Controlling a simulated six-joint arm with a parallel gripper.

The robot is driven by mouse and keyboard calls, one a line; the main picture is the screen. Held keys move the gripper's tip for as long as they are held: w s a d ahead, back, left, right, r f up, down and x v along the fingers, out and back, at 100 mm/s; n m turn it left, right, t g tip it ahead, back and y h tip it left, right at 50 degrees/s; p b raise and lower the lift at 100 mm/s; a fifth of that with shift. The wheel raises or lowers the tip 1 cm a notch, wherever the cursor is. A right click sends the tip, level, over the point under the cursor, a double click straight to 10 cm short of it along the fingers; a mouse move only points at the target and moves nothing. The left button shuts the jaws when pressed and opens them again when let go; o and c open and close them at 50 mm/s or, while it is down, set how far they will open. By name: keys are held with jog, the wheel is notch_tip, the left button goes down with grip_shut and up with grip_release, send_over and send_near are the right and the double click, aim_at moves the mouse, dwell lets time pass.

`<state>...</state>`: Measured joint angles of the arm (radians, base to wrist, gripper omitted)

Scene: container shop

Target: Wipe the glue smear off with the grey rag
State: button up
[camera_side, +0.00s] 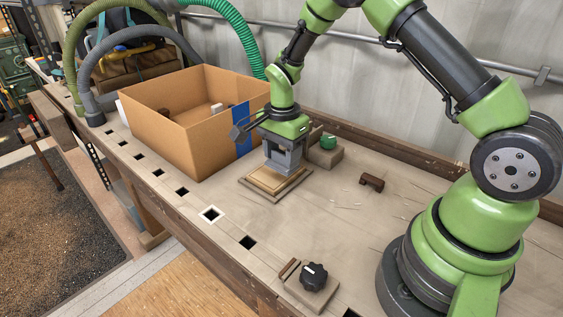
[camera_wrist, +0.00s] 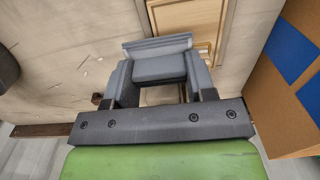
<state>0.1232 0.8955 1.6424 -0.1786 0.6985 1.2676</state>
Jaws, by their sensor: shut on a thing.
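My gripper (camera_side: 282,168) points down over a small light wooden panel (camera_side: 262,187) on the bench. The panel also shows past the fingers in the wrist view (camera_wrist: 188,15). My gripper is shut on a grey folded thing, which looks like the grey rag (camera_wrist: 158,48); its grey is close to that of the fingers. It is low over the panel's back part, and I cannot tell whether it touches the surface. I cannot make out the glue smear; my gripper hides part of the panel.
An open cardboard box (camera_side: 165,135) with blue tape stands close left of my gripper. A block with a green top (camera_side: 328,142) is just behind. A brown bracket (camera_side: 372,182) lies right, and a black knob (camera_side: 314,276) is in front. The bench between is mostly clear.

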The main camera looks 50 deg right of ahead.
jog(key=shift+r, duration=1.75)
